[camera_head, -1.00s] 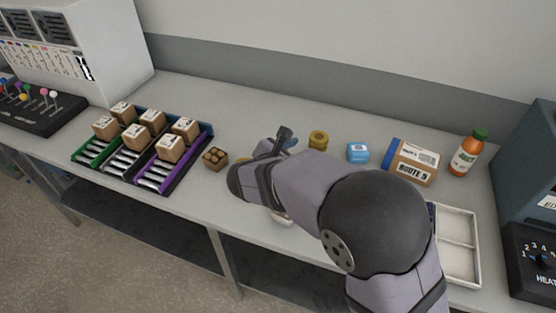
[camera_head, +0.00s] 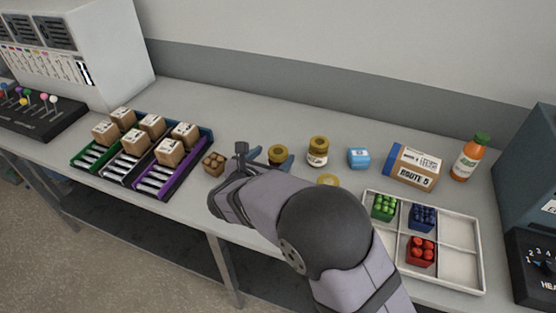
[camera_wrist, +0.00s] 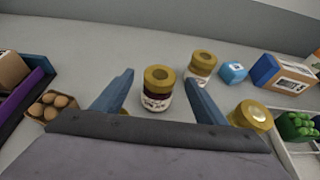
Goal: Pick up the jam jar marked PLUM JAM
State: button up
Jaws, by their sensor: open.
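One jar (camera_wrist: 157,90) has dark purple contents and a white label, whose words are too small to read. It stands upright just beyond and between my fingertips in the wrist view, and it also shows in the head view (camera_head: 278,155). A second jar (camera_head: 318,152) stands behind it to the right. A third jar (camera_wrist: 251,116) is right of my right finger, mostly showing its lid. No label reads clearly. My gripper (camera_wrist: 160,84) is open and empty, with one blue finger on each side.
A white divided tray (camera_head: 463,232) with green, blue and red produce is at the right. A blue box (camera_head: 358,158), ROUTE 5 parcel (camera_head: 412,166) and orange bottle (camera_head: 469,158) stand behind. Sorting bins (camera_head: 186,176) are left.

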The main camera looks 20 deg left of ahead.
aim_at(277, 151)
jog(key=shift+p+x, duration=0.8)
jog(key=shift+x, duration=1.55)
jog(key=shift+s, duration=0.1)
jog(key=c, duration=1.4)
